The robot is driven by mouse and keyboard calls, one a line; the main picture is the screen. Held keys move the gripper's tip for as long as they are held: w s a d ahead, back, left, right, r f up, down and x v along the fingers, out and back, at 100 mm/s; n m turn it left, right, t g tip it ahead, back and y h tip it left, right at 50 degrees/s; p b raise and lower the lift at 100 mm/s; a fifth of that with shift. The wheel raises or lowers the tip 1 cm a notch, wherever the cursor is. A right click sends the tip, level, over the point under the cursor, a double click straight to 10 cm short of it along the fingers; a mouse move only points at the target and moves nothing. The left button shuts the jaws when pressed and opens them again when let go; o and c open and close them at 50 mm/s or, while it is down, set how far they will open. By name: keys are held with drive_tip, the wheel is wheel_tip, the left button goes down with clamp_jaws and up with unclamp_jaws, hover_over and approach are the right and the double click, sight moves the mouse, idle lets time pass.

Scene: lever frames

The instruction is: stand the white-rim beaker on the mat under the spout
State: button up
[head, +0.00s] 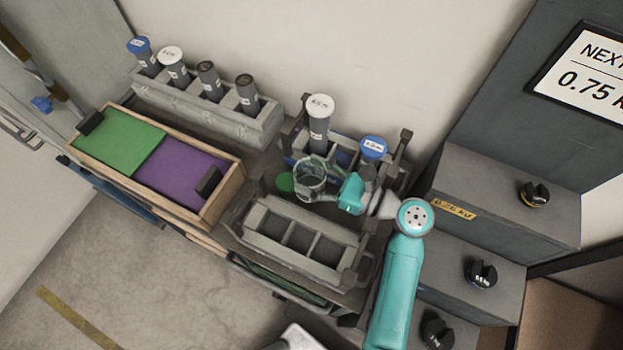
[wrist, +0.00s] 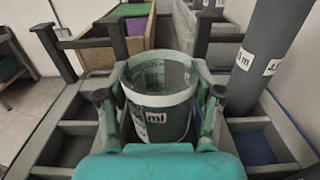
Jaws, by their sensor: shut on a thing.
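The white-rim beaker (head: 309,172) is a clear vessel with a pale rim; in the wrist view (wrist: 158,115) it is upright between the fingers, with a label on its near side. My gripper (head: 326,184) is shut on it, a finger on each side, as the wrist view (wrist: 160,110) also shows. The beaker is over the racks; its height above them is hard to tell. A small green disc (head: 285,182) shows just left of the beaker; I cannot tell if it is a mat. I cannot make out a spout.
Behind are a rack with a tall white-capped cylinder (head: 319,122) and a blue-capped one (head: 373,147). An empty grey rack (head: 299,235) lies in front. A wooden tray (head: 228,190) with green and purple sections is left. Grey cabinets with black knobs (head: 480,272) are right.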

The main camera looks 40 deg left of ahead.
sight(323, 187)
drive_tip(key=shift+f, duration=1.5)
drive_tip(key=shift+f, duration=0.15)
drive_tip(key=o, duration=1.2)
drive_tip(key=shift+d, duration=0.1)
